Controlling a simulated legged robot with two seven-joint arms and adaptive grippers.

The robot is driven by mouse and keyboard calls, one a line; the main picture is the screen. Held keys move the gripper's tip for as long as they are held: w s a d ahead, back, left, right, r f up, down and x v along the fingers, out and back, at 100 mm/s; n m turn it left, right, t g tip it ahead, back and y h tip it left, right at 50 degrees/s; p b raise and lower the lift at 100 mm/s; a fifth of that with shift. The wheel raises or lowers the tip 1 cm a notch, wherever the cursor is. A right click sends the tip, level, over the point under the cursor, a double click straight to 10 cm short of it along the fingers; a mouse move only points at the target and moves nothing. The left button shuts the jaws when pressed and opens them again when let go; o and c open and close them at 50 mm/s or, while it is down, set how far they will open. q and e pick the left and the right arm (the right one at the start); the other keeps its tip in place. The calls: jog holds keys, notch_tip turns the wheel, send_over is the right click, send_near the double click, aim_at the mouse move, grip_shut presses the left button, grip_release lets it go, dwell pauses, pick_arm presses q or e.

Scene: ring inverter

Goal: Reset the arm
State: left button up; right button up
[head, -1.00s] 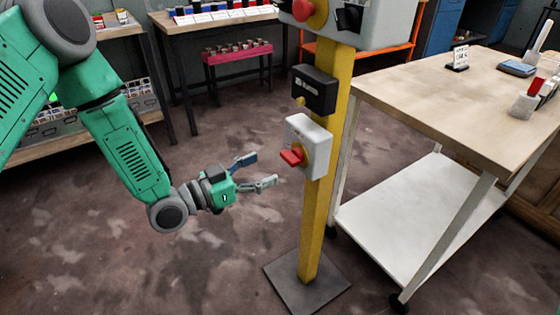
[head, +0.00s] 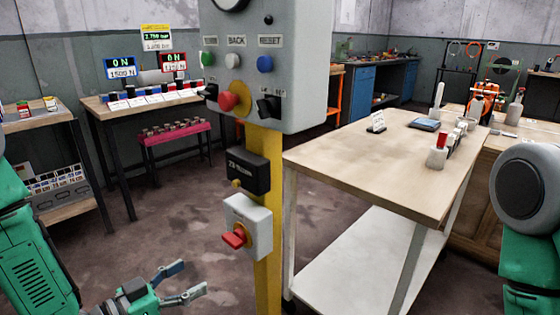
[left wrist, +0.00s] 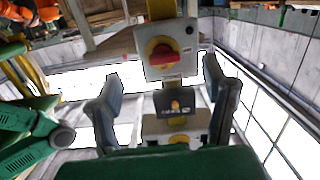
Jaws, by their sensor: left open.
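My left gripper (head: 178,283) is open and empty at the lower left of the head view, to the left of the yellow post (head: 267,215). In the left wrist view its two fingers (left wrist: 166,105) stand apart, with the white box and its red rotary switch (left wrist: 162,57) seen between them, not touching. In the head view that red switch (head: 235,237) sits on the white box on the post. My right arm (head: 530,220) shows at the right edge; its gripper is out of view. A grey control panel (head: 300,90) with a blue RESET button (head: 265,64) tops the post.
A black box (head: 248,171) is on the post above the white box. A wooden-topped table (head: 350,160) stands close to the right of the post. Benches with parts (head: 95,105) and a red rack (head: 175,140) are behind at left.

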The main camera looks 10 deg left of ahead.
pick_arm(q)
jog(key=s+f+n+g+y+p, duration=0.35)
jog(key=s+f+g+y, duration=0.3)
jog(key=s+f, duration=0.45)
jog(key=s+a+n+g+y+p, duration=0.1)
jog(key=s+a+g+y, duration=0.1)
jog(key=s, duration=0.6)
jog(key=s+a+f+n+g+y+p, duration=0.1)
jog(key=s+a+g, duration=0.1)
jog(key=s+g, duration=0.2)
jog(key=s, duration=0.3)
jog(key=shift+s+a+f+y+p, duration=0.15)
jog(key=shift+s+y+p, duration=0.15)
jog(key=shift+s+y, duration=0.1)
